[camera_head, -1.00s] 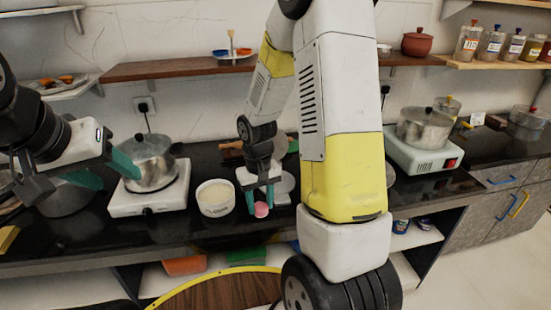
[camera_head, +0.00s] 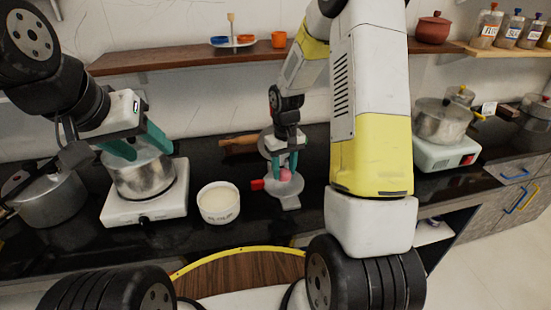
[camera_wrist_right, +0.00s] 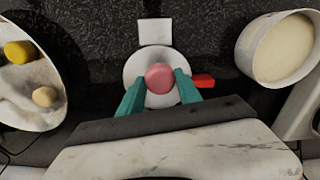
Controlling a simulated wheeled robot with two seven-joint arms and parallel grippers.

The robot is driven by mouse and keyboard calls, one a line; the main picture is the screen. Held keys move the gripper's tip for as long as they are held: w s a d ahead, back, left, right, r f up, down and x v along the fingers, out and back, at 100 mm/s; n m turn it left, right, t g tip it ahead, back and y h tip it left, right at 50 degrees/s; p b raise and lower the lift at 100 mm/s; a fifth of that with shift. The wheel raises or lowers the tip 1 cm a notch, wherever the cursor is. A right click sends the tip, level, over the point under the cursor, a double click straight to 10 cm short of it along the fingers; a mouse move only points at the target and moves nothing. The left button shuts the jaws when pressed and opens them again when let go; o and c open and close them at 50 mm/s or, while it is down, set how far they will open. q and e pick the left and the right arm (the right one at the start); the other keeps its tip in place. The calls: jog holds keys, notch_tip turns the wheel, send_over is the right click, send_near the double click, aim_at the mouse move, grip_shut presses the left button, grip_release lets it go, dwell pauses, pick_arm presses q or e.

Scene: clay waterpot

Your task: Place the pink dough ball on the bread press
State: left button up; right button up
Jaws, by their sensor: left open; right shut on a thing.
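The pink dough ball (camera_head: 285,175) is between the teal fingers of my right gripper (camera_head: 285,163), which is shut on it. The wrist view shows the ball (camera_wrist_right: 159,78) between the two fingertips (camera_wrist_right: 159,84), in front of the round pale plate of the bread press (camera_wrist_right: 133,72). In the head view the grey bread press (camera_head: 290,202) lies on the black counter under my right gripper. I cannot tell whether the ball touches the plate. My left gripper (camera_head: 138,146) is open and empty, above or beside the pot on the left stove.
A white bowl of pale flour or dough (camera_head: 218,203) stands left of the press. A steel pot (camera_head: 144,180) sits on the left stove. In the wrist view, a dish with yellow and tan balls (camera_wrist_right: 28,107) is at left. A rolling pin (camera_head: 238,141) lies behind.

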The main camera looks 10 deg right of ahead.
aim_at(284, 171)
jog(key=w, duration=0.3)
jog(key=shift+w+d+f, duration=0.15)
jog(key=shift+d+f, duration=0.05)
jog(key=shift+d, duration=0.1)
jog(key=shift+f, duration=1.75)
jog(key=shift+f, duration=0.1)
jog(key=o, duration=1.2)
